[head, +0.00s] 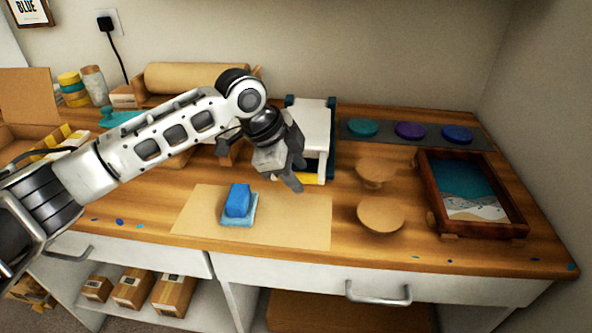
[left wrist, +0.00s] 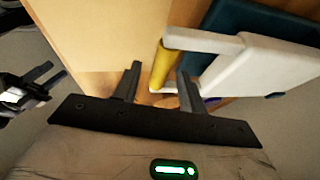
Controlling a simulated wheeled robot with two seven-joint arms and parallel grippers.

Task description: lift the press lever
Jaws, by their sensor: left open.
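The press (head: 315,125) stands at the back middle of the wooden worktop, with a white top and teal parts. Its lever ends in a yellow grip (head: 311,179), partly hidden behind my gripper. My left gripper (head: 297,175) is open at the press's front. In the left wrist view the yellow grip (left wrist: 160,66) shows between the two open fingertips (left wrist: 158,72), joined to a white lever arm (left wrist: 205,39). I cannot tell whether a finger touches it. My right gripper (left wrist: 42,80) shows small at the left of that view; its opening is unclear.
A blue block (head: 238,200) sits on a light blue piece on a tan sheet (head: 290,218) in front. Two round wooden pieces (head: 380,215) (head: 376,172) and a framed resin tray (head: 431,205) lie to the right. Coloured discs (head: 410,130) line the back right.

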